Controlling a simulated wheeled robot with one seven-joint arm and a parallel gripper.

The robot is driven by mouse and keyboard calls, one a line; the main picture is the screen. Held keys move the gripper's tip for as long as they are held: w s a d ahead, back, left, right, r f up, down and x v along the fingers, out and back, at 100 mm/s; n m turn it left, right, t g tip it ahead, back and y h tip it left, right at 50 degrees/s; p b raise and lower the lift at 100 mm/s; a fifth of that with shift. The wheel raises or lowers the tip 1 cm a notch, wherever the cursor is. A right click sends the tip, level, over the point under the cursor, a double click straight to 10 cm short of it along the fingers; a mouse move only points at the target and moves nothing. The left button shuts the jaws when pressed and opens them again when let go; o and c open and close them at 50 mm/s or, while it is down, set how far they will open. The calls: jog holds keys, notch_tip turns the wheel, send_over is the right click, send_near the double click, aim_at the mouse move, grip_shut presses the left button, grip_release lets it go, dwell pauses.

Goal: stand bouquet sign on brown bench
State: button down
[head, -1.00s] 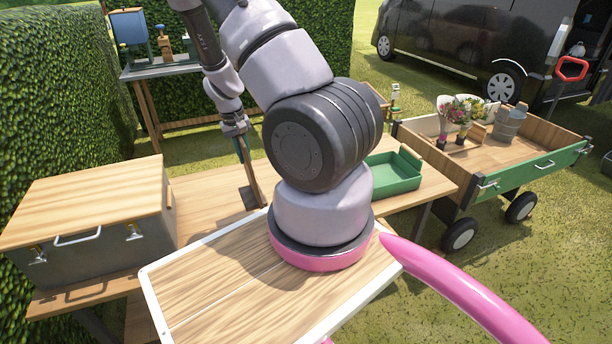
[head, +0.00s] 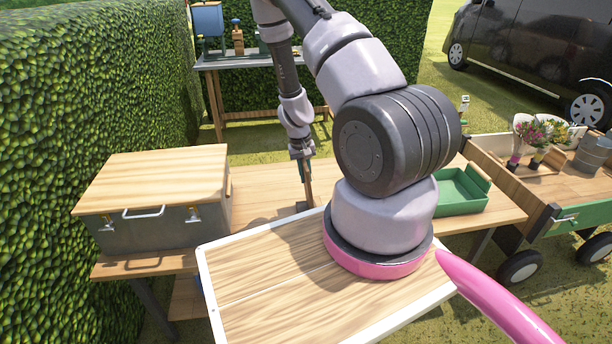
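The brown bench (head: 262,187) is a long wooden top running behind my body. A narrow upright thing (head: 307,185), probably the bouquet sign seen nearly edge-on, is at the bench's middle, with a brown lower part and a dark foot at or just above the wood. I cannot tell whether the foot touches. My gripper (head: 302,153) points down at its upper end and appears shut on it. The fingertips are small and partly merged with the green upper part. The sign's face and any writing are hidden.
A grey chest with a wooden lid (head: 155,200) stands on the bench's left. A green tray (head: 462,192) sits on its right. A flower cart (head: 560,190) stands further right. A hedge (head: 70,150) borders the left, and a work table (head: 240,62) stands behind.

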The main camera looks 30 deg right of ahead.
jog(key=c, duration=0.9)
grip_release()
jog(key=shift+f, duration=0.1)
jog(key=r, duration=0.4)
jog(key=a+r, duration=0.1)
jog(key=r, duration=0.7)
jog(key=shift+w+a+r, duration=0.2)
jog(key=shift+a, duration=0.05)
